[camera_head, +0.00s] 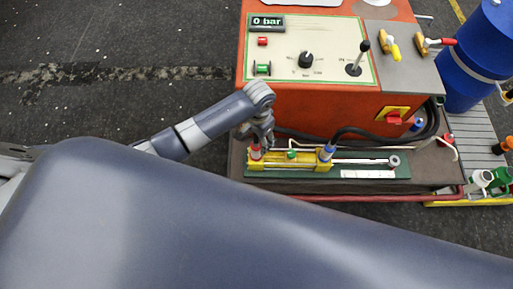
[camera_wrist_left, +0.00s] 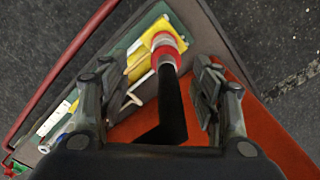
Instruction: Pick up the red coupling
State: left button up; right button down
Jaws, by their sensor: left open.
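The red coupling (camera_head: 256,152) stands at the left end of the yellow cylinder (camera_head: 285,163) on the green board. In the left wrist view the red coupling (camera_wrist_left: 166,52) has a pale ring and a black hose (camera_wrist_left: 172,105) running from it down between my fingers. My left gripper (camera_head: 257,138) is just above the coupling in the head view. Its fingers stand apart on both sides of the hose, and it also shows in the wrist view (camera_wrist_left: 155,92). The coupling lies a little beyond the fingertips. My right gripper is not in view.
An orange control box (camera_head: 310,100) with a gauge reading 0 bar stands behind the board. A blue coupling (camera_head: 327,152) with a black hose sits at the cylinder's right. A blue barrel (camera_head: 475,60) stands at the right. A large grey arm part of mine covers the foreground.

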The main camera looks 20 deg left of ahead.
aim_at(258, 143)
pick_arm(q)
notch_tip(258, 143, down, 5)
jog(key=shift+r, duration=0.2)
jog(key=shift+w+a+f+b, duration=0.2)
jog(key=shift+f+b, duration=0.1)
jog(key=shift+f, duration=1.05)
jog(key=shift+w+a+f+b, duration=0.15)
jog(key=shift+f+b, duration=0.15)
jog(key=shift+f, duration=1)
jog(key=shift+s, duration=0.1)
grip_shut()
jog(key=shift+r, duration=0.1)
